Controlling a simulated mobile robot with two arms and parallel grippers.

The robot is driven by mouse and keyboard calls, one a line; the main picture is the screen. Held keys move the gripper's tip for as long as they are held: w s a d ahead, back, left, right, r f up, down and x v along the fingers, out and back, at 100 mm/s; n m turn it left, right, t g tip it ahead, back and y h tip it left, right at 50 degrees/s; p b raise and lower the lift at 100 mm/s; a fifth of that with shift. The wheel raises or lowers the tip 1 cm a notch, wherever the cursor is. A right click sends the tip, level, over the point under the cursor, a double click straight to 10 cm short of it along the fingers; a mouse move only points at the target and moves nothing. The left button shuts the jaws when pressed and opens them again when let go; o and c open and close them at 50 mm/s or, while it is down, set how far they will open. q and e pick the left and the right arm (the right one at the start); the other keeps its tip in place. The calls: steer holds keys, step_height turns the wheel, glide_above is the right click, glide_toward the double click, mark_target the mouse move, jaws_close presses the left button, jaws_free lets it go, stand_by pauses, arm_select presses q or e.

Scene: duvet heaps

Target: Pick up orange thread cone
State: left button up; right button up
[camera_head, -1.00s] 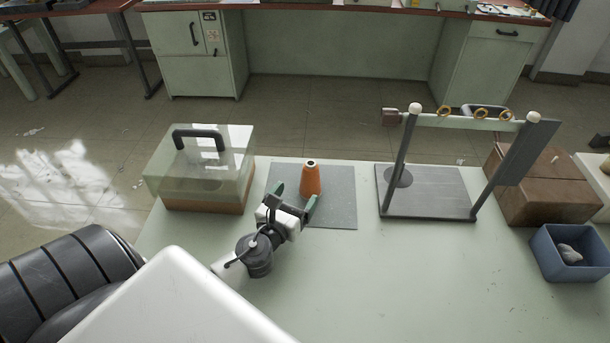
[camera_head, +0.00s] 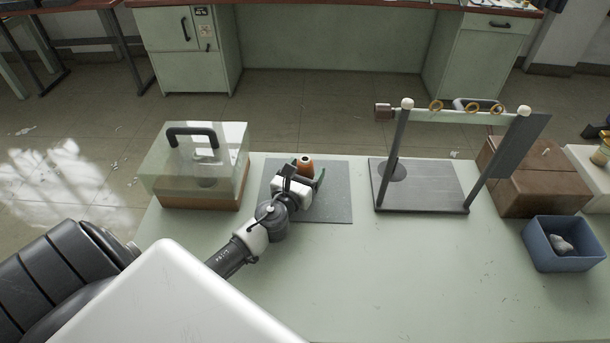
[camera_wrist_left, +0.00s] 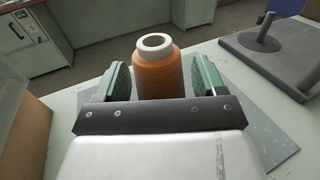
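The orange thread cone (camera_head: 305,166) stands upright on the grey mat (camera_head: 337,205) on the pale green table. My left gripper (camera_head: 306,173) is open around it, with one green-padded finger on each side. In the left wrist view the cone (camera_wrist_left: 160,75) stands between the two fingers (camera_wrist_left: 160,85), with a visible gap on each side. The cone's lower part is hidden by the gripper body. My right gripper is not in view.
A clear-lidded case (camera_head: 196,168) stands left of the mat. A grey frame stand (camera_head: 420,190) with gold rings is to the right. A brown box (camera_head: 537,185) and blue bin (camera_head: 563,245) stand farther right. The front table area is clear.

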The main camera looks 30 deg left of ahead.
arm_select(q)
steer(key=c, duration=0.8)
